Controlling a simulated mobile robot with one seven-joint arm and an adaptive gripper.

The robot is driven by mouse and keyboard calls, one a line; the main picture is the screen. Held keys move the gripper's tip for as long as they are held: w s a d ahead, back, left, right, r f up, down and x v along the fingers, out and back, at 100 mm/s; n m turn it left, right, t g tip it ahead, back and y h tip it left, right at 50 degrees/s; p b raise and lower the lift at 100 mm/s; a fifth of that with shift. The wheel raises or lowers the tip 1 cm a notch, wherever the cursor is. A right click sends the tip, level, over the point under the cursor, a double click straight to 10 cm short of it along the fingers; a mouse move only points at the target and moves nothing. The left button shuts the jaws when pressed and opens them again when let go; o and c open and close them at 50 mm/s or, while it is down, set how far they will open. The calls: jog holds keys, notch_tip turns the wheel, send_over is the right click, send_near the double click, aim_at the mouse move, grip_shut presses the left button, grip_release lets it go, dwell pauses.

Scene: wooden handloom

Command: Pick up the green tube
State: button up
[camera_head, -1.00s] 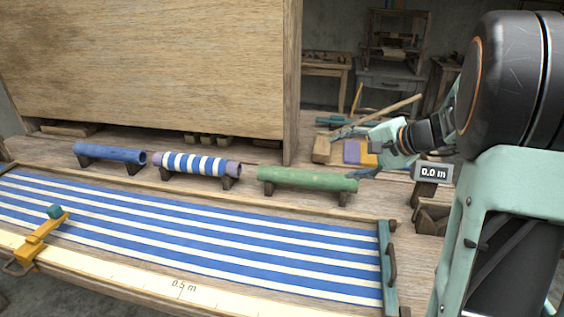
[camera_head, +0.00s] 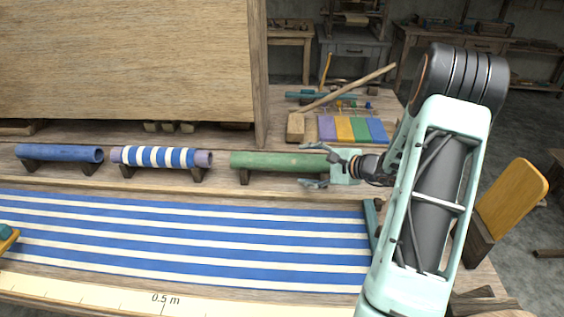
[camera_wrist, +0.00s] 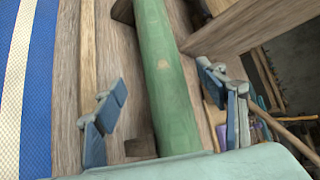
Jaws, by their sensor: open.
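The green tube (camera_head: 275,162) lies level on dark wooden supports, the rightmost of three tubes in the head view. In the wrist view the green tube (camera_wrist: 165,75) runs up the middle between the two spread fingers. My gripper (camera_head: 312,167) is open at the tube's right end, one finger on the far side and one on the near side. In the wrist view my gripper (camera_wrist: 162,105) shows clear gaps between both fingers and the tube. The tube's right end is partly hidden by the gripper in the head view.
A blue tube (camera_head: 60,154) and a blue-and-white striped tube (camera_head: 160,157) rest to the left. Striped cloth (camera_head: 180,240) lies in front. A wooden post (camera_head: 260,80) stands behind the green tube. A wooden block (camera_head: 296,127) and a stick (camera_head: 350,88) lie behind.

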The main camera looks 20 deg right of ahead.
aim_at(295, 163)
jog(key=x, duration=0.7)
jog(key=shift+w+a+p, duration=0.25)
jog(key=shift+p, duration=0.15)
jog(key=c, duration=1.6)
